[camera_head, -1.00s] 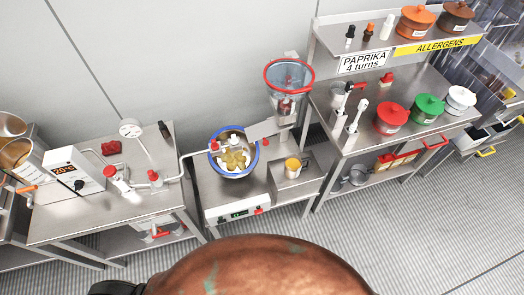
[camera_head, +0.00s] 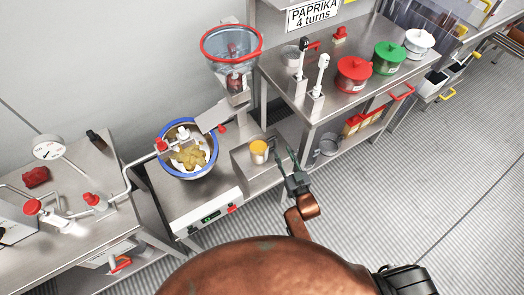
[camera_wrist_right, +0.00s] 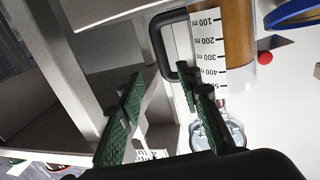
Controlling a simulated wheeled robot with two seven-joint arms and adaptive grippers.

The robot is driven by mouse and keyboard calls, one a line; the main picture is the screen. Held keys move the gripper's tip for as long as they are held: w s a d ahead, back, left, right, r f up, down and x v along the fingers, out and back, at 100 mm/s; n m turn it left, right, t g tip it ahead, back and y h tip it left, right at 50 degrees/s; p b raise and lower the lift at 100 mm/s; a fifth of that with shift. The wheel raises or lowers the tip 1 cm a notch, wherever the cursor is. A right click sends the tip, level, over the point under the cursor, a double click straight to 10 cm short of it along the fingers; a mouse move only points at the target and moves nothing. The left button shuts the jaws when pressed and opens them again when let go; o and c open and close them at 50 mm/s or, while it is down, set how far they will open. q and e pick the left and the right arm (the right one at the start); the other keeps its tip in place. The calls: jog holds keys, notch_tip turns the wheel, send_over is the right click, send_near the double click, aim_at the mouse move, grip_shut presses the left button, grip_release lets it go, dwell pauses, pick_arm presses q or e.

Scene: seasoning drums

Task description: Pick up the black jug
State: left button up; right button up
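I see a measuring jug with amber contents (camera_head: 259,152) on a steel stand beside the mixing bowl. No wholly black jug shows. In the right wrist view the jug (camera_wrist_right: 238,35) shows a white scale strip and a black handle (camera_wrist_right: 158,40). My right gripper (camera_head: 290,157) is just right of the jug, its two green fingers apart. In the wrist view the fingers (camera_wrist_right: 160,85) are open, with the handle ahead of them close to the right finger. I cannot tell whether they touch. My left gripper is not in view.
A blue-rimmed bowl (camera_head: 171,168) with yellowish pieces sits left of the jug, under a steel chute. A red-rimmed hopper (camera_head: 231,57) stands behind.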

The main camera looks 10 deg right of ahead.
aim_at(276, 142)
jog(key=w, duration=0.2)
jog(key=w+a+b, duration=0.1)
jog(key=w, duration=0.1)
jog(key=w+b, duration=0.1)
jog(key=w, duration=0.2)
jog(key=shift+a+f, duration=0.15)
jog(key=shift+a, duration=0.1)
jog(key=shift+w, duration=0.35)
grip_shut()
jog(key=shift+r, duration=0.2)
